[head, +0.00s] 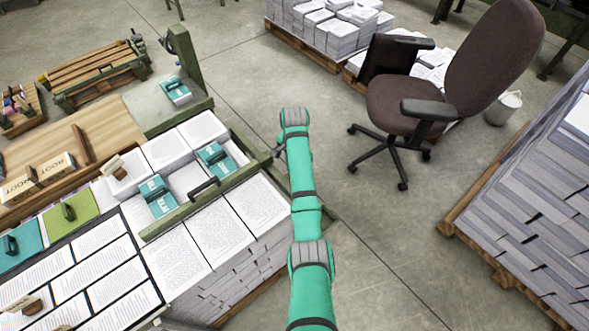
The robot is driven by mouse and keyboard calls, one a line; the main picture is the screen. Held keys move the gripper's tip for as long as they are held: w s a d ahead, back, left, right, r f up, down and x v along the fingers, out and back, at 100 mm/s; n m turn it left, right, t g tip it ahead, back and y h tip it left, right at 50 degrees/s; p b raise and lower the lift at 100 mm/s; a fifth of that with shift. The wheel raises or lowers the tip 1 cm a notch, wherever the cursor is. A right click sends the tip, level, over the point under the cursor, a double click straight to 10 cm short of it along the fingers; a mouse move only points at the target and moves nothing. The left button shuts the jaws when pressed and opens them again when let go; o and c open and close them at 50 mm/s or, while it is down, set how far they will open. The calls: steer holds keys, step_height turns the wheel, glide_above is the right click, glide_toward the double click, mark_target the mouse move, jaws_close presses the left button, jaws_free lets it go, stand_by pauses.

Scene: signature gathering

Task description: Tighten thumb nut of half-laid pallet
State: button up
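A pallet with stacks of printed sheets (255,207) stands at the lower left, with a green frame (228,186) and a black handle (204,188) across it. Beyond the frame, some places hold white stacks (166,150), and others lie lower with teal blocks (214,156) in them. I cannot pick out a thumb nut for certain. My teal arm reaches up the middle of the picture and bends at a grey joint beside the frame's right end. A small dark part shows left of the arm there; I cannot tell if it is my gripper or the frame's hardware.
An office chair (416,100) stands right of my arm. A tall pallet of paper (535,195) fills the right edge. More paper stacks (330,30) stand at the back. A wooden bench (88,140) is at left. Bare floor lies between arm and chair.

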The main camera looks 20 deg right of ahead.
steer(key=shift+d, duration=0.1)
stand_by(0.3)
steer(key=o, duration=1)
steer(key=shift+o, duration=0.2)
steer(key=shift+r, duration=0.15)
steer(key=shift+r, duration=2.5)
steer(key=shift+w+r, duration=0.25)
steer(key=shift+r, duration=0.7)
steer(key=r, duration=0.3)
steer(key=shift+s+r, duration=0.3)
steer(key=shift+r, duration=0.05)
steer(key=shift+w, duration=0.1)
